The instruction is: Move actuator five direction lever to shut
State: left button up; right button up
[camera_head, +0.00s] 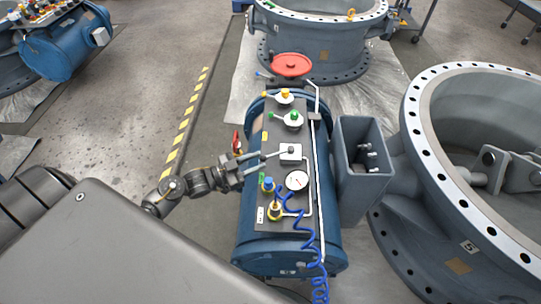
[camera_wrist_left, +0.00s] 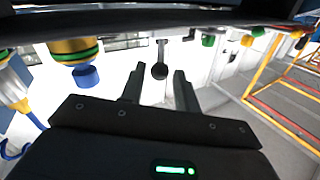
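The blue cylindrical actuator (camera_head: 250,250) stands mid-view in the head view, beside the large grey valve (camera_head: 455,265) whose flange carries a "5" tag. A white block (camera_head: 291,158) with the direction lever sits on the actuator's dark panel. My left gripper (camera_head: 262,164) reaches in from the left, just left of this block. In the left wrist view, a dark ball knob (camera_wrist_left: 159,71) on a thin stem appears between the two separated fingertips (camera_wrist_left: 159,84). The gripper is open; I cannot tell whether a finger touches the knob. My right gripper is not in view.
A red handwheel (camera_head: 291,65) is at the far end. A grey box bracket (camera_head: 362,185) stands right.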

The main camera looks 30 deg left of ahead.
aim_at(270, 156)
pick_arm(q)
jog(key=x, duration=0.6)
jog(key=shift+c, duration=0.2)
jog(key=shift+s, duration=0.1)
grip_shut()
